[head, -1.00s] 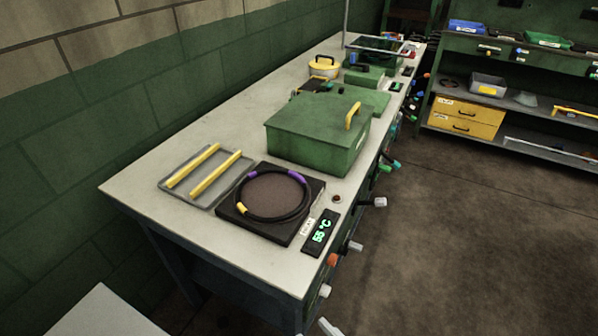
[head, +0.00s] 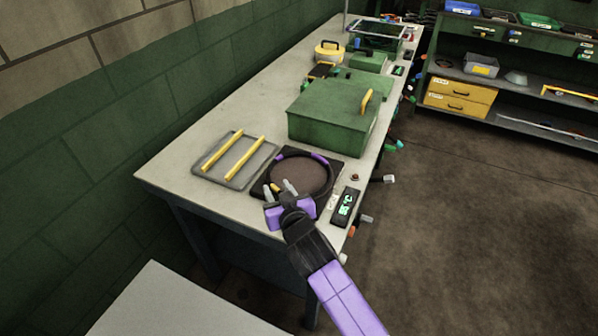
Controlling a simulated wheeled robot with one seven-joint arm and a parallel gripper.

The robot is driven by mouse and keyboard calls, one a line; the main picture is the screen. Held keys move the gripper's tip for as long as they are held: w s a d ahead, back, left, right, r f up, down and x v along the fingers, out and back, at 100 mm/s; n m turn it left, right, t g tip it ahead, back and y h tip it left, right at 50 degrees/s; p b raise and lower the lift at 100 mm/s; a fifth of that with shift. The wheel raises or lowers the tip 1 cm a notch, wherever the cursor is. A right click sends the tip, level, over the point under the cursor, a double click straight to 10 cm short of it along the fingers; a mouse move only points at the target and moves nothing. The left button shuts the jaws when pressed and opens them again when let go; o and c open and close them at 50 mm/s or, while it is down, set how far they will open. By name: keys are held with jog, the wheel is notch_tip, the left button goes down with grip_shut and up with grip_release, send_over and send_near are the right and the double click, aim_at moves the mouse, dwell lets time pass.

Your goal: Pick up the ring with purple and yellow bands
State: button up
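The ring (head: 332,178) is black with purple bands at its far side and a yellow band at its near left. It lies flat on a dark square plate (head: 343,160) with a brown round centre. My gripper (head: 278,187) comes in from the lower right and is over the near left part of the ring, close to the yellow band. Its two pale fingers are apart, with nothing visible held between them. My gripper hides the near part of the ring, and I cannot tell whether it touches it.
A grey tray with two yellow bars (head: 233,153) lies left of the plate. A large green box (head: 333,116) with a yellow handle stands behind it. A small display (head: 344,205) sits at the right front. The bench's left front corner is bare.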

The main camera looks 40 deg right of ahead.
aim_at(270, 181)
jog(key=x, duration=0.3)
jog(key=f+x, duration=0.1)
jog(key=x, duration=0.2)
jog(key=shift+a+f+p, duration=0.1)
jog(key=shift+p, duration=0.3)
grip_shut()
jog(key=shift+f, duration=0.1)
